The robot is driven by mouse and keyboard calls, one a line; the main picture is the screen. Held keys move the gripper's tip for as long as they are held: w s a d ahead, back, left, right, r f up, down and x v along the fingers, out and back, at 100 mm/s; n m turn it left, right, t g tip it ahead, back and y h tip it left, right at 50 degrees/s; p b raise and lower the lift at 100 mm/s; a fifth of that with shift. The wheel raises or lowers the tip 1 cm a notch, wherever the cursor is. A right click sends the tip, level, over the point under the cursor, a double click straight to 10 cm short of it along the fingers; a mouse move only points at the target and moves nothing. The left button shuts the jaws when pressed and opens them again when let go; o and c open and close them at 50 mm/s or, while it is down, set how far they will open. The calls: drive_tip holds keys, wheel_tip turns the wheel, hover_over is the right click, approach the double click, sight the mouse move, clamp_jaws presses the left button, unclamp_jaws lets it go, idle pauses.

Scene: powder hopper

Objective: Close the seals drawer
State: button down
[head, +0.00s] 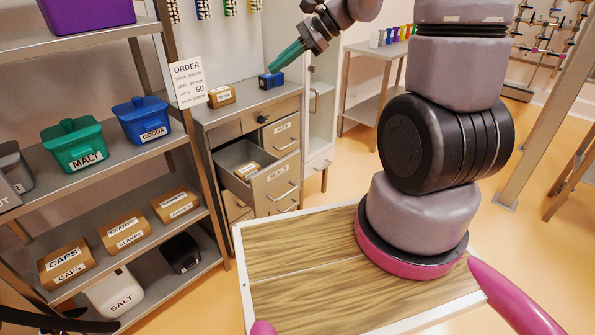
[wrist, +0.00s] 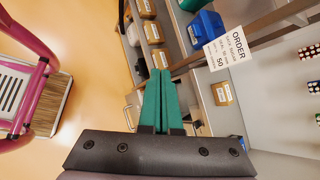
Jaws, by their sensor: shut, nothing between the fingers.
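The seals drawer (head: 273,182), grey with a SEALS label and a bar handle, stands pulled open from the metal cabinet in the head view. A small cardboard box (head: 246,171) lies inside it. My gripper (head: 273,69), with green fingers, is above the cabinet top, higher than the drawer and apart from its front. The fingers are together and empty. In the wrist view my gripper (wrist: 161,73) points away from the camera. I cannot make out the drawer clearly there.
A cardboard box (head: 221,97) and a blue box (head: 271,80) sit on the cabinet top, the blue one near my fingertips. An order sign (head: 187,83) hangs at the left. A shelf rack (head: 110,155) with bins stands left of the cabinet. Open floor (head: 350,170) lies to the right.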

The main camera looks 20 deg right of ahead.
drive_tip(key=w+d+f+m+t+h, duration=0.1)
drive_tip(key=w+d+f+m, duration=0.25)
drive_tip(key=f, duration=0.55)
drive_tip(key=w+d+f+m+t, duration=0.25)
drive_tip(key=f+m, duration=0.25)
drive_tip(key=f, duration=0.4)
drive_tip(key=w+d+f+m+t+h, duration=0.15)
drive_tip(key=w+f+m, duration=0.25)
drive_tip(key=f, duration=0.5)
drive_tip(key=s+d+f+m+h, duration=0.25)
drive_tip(key=d+f, duration=0.45)
drive_tip(key=f, duration=0.6)
approach(292, 172)
drive_tip(key=s+f+x, duration=0.1)
drive_tip(key=x, duration=0.4)
drive_tip(key=shift+w+a+r+m, duration=0.1)
drive_tip(key=shift+w+m, duration=0.05)
drive_tip(key=shift+w, duration=0.25)
drive_tip(key=shift+w+r+m, duration=0.1)
drive_tip(key=shift+w+m, duration=0.05)
drive_tip(key=shift+w, duration=0.25)
drive_tip(key=shift+a, duration=0.1)
